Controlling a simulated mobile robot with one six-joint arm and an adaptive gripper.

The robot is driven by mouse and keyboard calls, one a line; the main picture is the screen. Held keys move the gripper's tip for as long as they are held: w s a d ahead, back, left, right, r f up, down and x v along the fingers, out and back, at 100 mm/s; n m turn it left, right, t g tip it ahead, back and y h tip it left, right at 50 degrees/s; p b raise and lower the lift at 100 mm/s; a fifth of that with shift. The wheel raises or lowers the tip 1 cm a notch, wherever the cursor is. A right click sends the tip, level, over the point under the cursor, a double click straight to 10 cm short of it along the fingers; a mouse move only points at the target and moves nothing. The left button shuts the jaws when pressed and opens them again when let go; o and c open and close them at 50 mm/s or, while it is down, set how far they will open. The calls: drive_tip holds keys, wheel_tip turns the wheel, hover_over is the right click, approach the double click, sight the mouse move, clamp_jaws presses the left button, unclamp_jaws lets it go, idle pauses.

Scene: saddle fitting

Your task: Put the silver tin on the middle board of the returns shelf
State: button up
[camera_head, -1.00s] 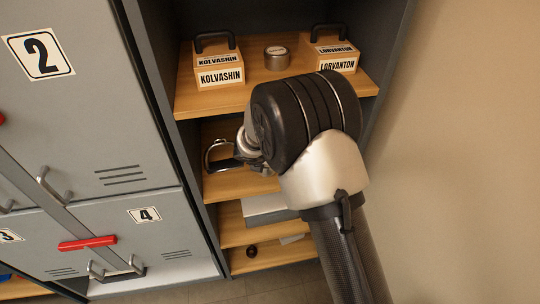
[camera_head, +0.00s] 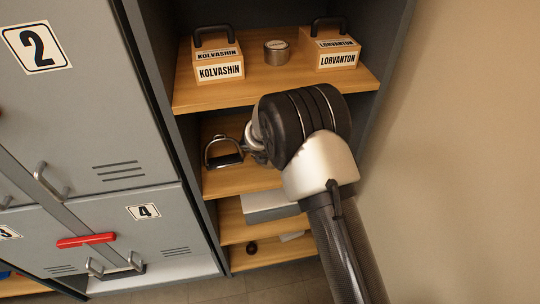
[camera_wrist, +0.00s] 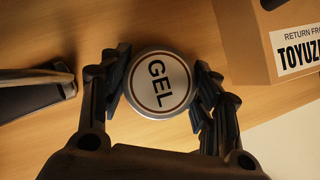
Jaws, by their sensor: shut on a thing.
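A round silver tin (camera_wrist: 158,84) with a white lid marked GEL shows in the wrist view. My gripper (camera_wrist: 163,72) is shut on it, one finger on each side, over a wooden board (camera_wrist: 140,22). Whether the tin touches the board I cannot tell. In the head view my wrist is at the middle board (camera_head: 240,180) of the shelf and hides the gripper and the held tin. Another silver tin (camera_head: 277,53) stands on the board above, between two wooden boxes.
A stirrup (camera_head: 222,152) stands left of my wrist on the middle board; its metal shows in the wrist view (camera_wrist: 35,88). A box labelled TOYUZ (camera_wrist: 275,40) is at the right. Boxes KOLVASHIN (camera_head: 218,66) and LORVANTON (camera_head: 332,54) stand above. A grey box (camera_head: 270,208) lies below.

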drive_tip(key=o, duration=1.2)
drive_tip(key=shift+c, duration=0.2)
drive_tip(key=shift+r+p, duration=0.3)
drive_tip(key=shift+r, duration=0.05)
drive_tip(key=p+v, duration=0.2)
drive_tip(key=v, duration=0.9)
drive_tip(key=shift+s+r+p, duration=0.15)
drive_tip(key=shift+s+p, duration=0.15)
drive_tip(key=shift+p, duration=0.05)
drive_tip(key=shift+a, duration=0.1)
